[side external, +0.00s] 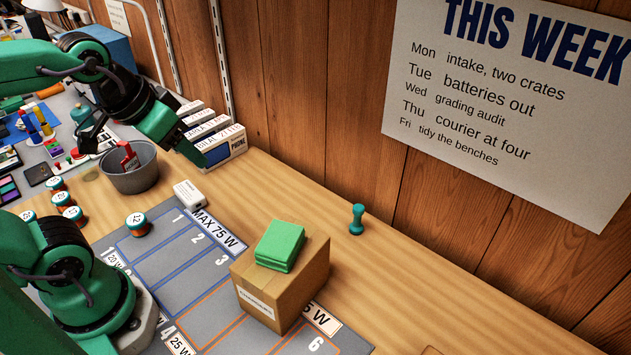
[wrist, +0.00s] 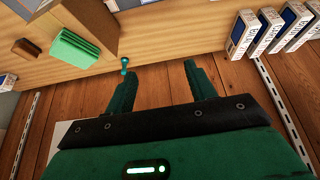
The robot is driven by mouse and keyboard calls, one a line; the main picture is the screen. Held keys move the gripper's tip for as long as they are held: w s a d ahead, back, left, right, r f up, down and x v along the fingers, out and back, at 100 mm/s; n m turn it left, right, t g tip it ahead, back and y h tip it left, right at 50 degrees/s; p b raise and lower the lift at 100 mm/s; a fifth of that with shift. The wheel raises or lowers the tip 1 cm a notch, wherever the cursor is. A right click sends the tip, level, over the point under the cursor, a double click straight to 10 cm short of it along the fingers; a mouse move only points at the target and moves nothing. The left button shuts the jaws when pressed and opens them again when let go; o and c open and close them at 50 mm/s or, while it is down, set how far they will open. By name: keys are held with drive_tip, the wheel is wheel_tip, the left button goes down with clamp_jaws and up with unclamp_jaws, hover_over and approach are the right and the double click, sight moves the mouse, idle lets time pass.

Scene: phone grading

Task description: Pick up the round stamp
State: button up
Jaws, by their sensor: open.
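The round stamp (side external: 357,219) is a small teal piece with a rounded knob, upright on the bare wooden bench between the cardboard box and the wall. It also shows in the wrist view (wrist: 124,66), small and just beyond the tip of the left finger. My gripper (wrist: 160,82) is open, its two dark green fingers spread with nothing between them. In the side view my gripper (side external: 197,156) is high at the left, well apart from the stamp, near the phone boxes. Its fingertips are hard to make out there.
A cardboard box (side external: 268,290) with green pads (side external: 280,244) on top stands left of the stamp, on the grey numbered mat (side external: 160,258). A grey bin (side external: 134,178) and several upright phone boxes (side external: 226,150) stand at the left. The plank wall (side external: 300,130) rises behind. The bench right of the stamp is clear.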

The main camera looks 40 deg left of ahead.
drive_tip(key=w+d+n+g, duration=0.1)
drive_tip(key=w+d+n, duration=0.15)
drive_tip(key=w, duration=0.55)
drive_tip(key=n+g, duration=0.4)
approach(357, 224)
drive_tip(key=shift+w+a+f, duration=0.4)
drive_tip(key=shift+a, duration=0.1)
drive_tip(key=shift+w+d+f, duration=0.15)
drive_tip(key=shift+d+f, duration=0.2)
drive_tip(key=shift+f, duration=1.5)
drive_tip(key=shift+a+f, duration=0.1)
drive_tip(key=shift+f, duration=2.5)
